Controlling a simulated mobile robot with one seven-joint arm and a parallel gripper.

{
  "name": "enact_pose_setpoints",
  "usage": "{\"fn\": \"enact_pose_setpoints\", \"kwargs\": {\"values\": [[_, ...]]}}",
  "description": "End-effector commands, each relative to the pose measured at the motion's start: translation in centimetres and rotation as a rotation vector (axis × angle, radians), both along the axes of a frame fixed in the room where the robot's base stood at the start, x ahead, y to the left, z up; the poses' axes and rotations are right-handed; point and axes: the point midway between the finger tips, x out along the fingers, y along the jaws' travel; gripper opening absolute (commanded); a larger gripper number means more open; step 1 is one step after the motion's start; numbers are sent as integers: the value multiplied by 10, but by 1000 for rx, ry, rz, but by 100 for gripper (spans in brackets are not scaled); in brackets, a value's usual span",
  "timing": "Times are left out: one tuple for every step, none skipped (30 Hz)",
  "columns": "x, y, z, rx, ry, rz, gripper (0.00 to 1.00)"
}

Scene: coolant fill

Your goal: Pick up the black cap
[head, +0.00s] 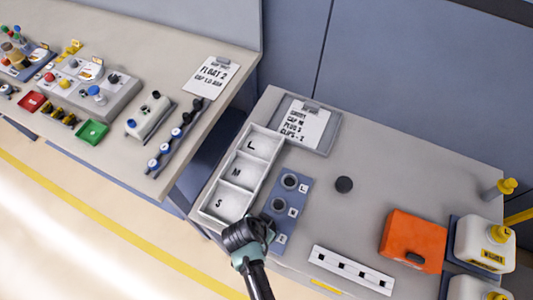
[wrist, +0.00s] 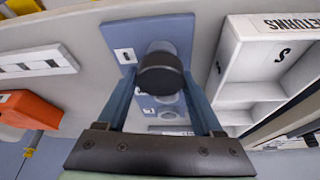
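A round black cap (wrist: 160,76) is between the fingers of my gripper (wrist: 161,88) in the wrist view. The blue-grey fingers meet its two sides, so the gripper looks shut on it. A grey round socket (wrist: 160,48) on the blue plate shows just behind the cap. I cannot tell whether the cap touches it. In the head view my gripper (head: 249,235) is over the near end of the blue plate (head: 283,212) and hides the cap there. Another round black piece (head: 344,184) lies on the bench, right of the plate.
A white tray (head: 222,215) with L, M and S compartments stands left of the plate. A clipboard (head: 305,127) lies behind. A white strip (head: 350,270), an orange box (head: 412,240) and a white washer jug (head: 484,243) are to the right. The bench between plate and box is mostly clear.

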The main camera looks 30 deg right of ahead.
Motion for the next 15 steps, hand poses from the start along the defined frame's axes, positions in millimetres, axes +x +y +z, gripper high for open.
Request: {"fn": "enact_pose_setpoints", "kwargs": {"values": [[0,0,0,0,0,0,57],[0,0,0,0,0,0,51],[0,0,0,0,0,0,44],[0,0,0,0,0,0,39],[0,0,0,0,0,0,33],[0,0,0,0,0,0,26],[0,0,0,0,0,0,21],[0,0,0,0,0,0,15],[0,0,0,0,0,0,8],[0,0,0,0,0,0,4],[0,0,0,0,0,0,4],[0,0,0,0,0,0,4],[0,0,0,0,0,0,4],[0,0,0,0,0,0,4],[0,0,0,0,0,0,4]]}}
